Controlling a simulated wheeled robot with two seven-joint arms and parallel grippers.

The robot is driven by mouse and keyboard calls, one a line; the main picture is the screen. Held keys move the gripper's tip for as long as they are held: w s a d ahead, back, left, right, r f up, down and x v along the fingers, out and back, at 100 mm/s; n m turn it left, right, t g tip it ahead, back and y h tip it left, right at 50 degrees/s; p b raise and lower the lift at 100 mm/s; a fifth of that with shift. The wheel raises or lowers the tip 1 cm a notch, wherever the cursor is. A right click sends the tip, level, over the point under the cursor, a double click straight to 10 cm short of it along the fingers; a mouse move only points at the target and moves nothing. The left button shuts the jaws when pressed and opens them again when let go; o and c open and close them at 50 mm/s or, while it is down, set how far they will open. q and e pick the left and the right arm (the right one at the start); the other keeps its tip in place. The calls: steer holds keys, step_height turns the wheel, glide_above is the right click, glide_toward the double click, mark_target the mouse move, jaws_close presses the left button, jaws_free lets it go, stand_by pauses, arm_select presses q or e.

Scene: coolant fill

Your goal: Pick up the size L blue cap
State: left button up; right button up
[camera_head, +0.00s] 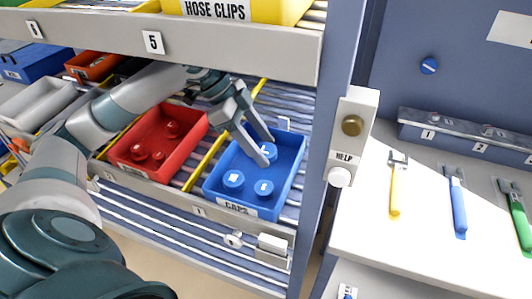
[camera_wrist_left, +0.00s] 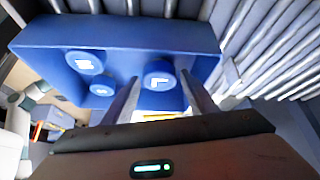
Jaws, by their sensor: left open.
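The blue bin (camera_head: 211,194) labelled CAPS sits on the rack shelf and holds three round blue caps. The size L cap (camera_wrist_left: 158,75) shows its letter in the left wrist view; in the head view it is the farthest cap (camera_head: 269,150), partly behind a finger. A small cap marked S (camera_wrist_left: 101,89) and another cap (camera_wrist_left: 84,62) lie to its left in the wrist view. My left gripper (camera_head: 266,150) is open and reaches down into the bin, its fingertips (camera_wrist_left: 159,78) on either side of the L cap. Whether they touch it is unclear. My right gripper is not in view.
A red bin (camera_head: 193,118) with red caps stands left of the blue bin, past a yellow divider (camera_head: 206,163). The upper shelf edge (camera_head: 230,48) overhangs the arm.

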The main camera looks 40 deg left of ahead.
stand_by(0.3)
arm_select(q)
steer(key=c, duration=0.8)
steer(key=shift+r, duration=0.1)
